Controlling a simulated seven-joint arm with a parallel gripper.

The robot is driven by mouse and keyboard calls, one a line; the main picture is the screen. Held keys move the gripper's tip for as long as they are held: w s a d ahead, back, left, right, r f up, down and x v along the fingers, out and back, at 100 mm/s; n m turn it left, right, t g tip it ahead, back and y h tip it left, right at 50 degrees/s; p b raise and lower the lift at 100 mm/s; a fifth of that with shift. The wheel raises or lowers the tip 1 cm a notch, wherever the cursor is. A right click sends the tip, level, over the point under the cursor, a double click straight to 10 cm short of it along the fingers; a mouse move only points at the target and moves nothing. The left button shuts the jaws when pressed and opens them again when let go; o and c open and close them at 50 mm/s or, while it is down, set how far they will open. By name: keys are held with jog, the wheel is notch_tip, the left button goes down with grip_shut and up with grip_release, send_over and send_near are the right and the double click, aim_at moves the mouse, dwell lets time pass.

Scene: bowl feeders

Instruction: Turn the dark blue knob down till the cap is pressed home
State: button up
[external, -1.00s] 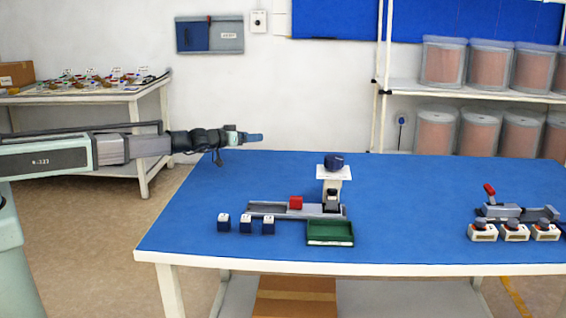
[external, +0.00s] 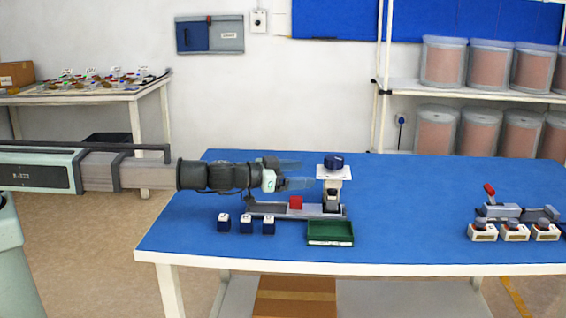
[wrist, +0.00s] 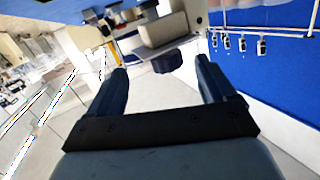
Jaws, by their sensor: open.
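The dark blue knob (external: 334,161) sits on top of a small press with a white plate (external: 333,173) and a post standing on the blue table. My gripper (external: 303,174) is to the left of the knob, its two fingers spread and pointing right toward it, apart from it. In the wrist view a dark blue piece, apparently the knob (wrist: 167,61), shows ahead between the open fingers (wrist: 165,80), with nothing held. The cap under the press cannot be made out clearly.
Several dark blue cubes (external: 246,224) stand front left. A red-handled fixture (external: 515,212) is at the right; the blue table between is clear.

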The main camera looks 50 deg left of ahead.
aim_at(340, 156)
jog(key=s+d+r+n+t+y, duration=0.2)
jog(key=d+r+n+y, duration=0.1)
jog(key=d+n+y, duration=0.3)
jog(key=shift+y, duration=0.6)
jog(key=w+a, duration=0.1)
jog(key=w, duration=0.8)
jog(key=w+a, duration=0.1)
jog(key=w, duration=0.3)
jog(key=shift+w+a+f, duration=0.15)
jog(key=shift+w+a, duration=0.2)
jog(key=shift+w, duration=0.05)
jog(key=shift+c, duration=0.2)
jog(key=c, duration=0.9)
